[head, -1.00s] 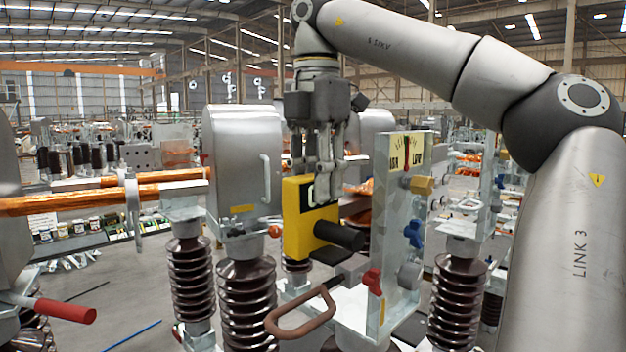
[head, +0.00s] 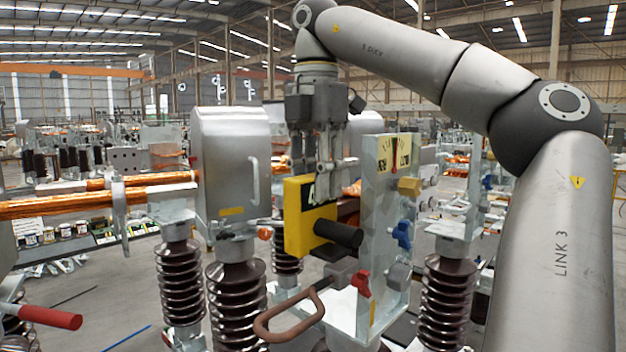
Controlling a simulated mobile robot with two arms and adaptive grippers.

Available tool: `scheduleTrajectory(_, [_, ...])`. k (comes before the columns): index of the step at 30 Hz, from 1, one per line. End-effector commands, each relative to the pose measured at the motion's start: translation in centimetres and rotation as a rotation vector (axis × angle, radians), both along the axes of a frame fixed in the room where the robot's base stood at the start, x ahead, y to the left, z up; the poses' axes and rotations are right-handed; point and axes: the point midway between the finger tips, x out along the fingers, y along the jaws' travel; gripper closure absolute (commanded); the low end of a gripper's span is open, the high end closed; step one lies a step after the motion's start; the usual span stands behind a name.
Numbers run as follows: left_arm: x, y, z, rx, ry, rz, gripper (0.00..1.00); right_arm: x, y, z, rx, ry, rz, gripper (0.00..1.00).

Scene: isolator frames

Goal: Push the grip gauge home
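The grip gauge appears to be the yellow block (head: 297,225) with a black cylinder sticking out toward the lower right, in the middle of the head view. My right gripper (head: 325,188) comes down from above, its fingers at the top of the block and shut on it. The block is upright, just left of a pale upright panel (head: 376,215) with a dial. From this angle I cannot tell whether the two touch. My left gripper is not in view.
The panel carries a yellow knob (head: 410,186), a blue knob (head: 402,235) and a red knob (head: 361,283). A brown loop handle (head: 287,317) juts out in front. A grey metal box (head: 230,160) and ribbed brown insulators (head: 236,300) stand at left. Copper bars (head: 90,205) run leftward.

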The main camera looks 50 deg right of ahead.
Motion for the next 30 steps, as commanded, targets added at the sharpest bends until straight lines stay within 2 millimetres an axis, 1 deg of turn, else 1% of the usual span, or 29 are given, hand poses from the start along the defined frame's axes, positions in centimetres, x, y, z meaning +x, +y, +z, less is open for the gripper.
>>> scheduleTrajectory(1, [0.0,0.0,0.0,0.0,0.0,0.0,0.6,0.0,0.0,0.1,0.0,-0.002,0.0,0.61])
scheduleTrajectory(5, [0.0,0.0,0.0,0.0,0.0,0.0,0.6,0.0,0.0,0.1,0.0,-0.001,0.0,0.45])
scheduleTrajectory(14, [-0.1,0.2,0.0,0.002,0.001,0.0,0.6,0.0,0.1,-0.1,0.0,0.002,0.0,0.45])
scheduleTrajectory(17, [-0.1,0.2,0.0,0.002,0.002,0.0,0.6,0.1,0.5,-0.1,0.0,0.002,0.001,0.45])
scheduleTrajectory(20, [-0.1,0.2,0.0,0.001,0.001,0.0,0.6,0.2,1.5,-0.1,-0.001,0.002,0.003,0.45])
scheduleTrajectory(23, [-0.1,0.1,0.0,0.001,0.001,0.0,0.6,0.3,3.1,0.0,-0.002,0.003,0.004,0.45])
scheduleTrajectory(30, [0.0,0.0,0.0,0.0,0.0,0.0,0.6,0.9,7.9,-0.1,-0.002,0.004,0.004,0.45])
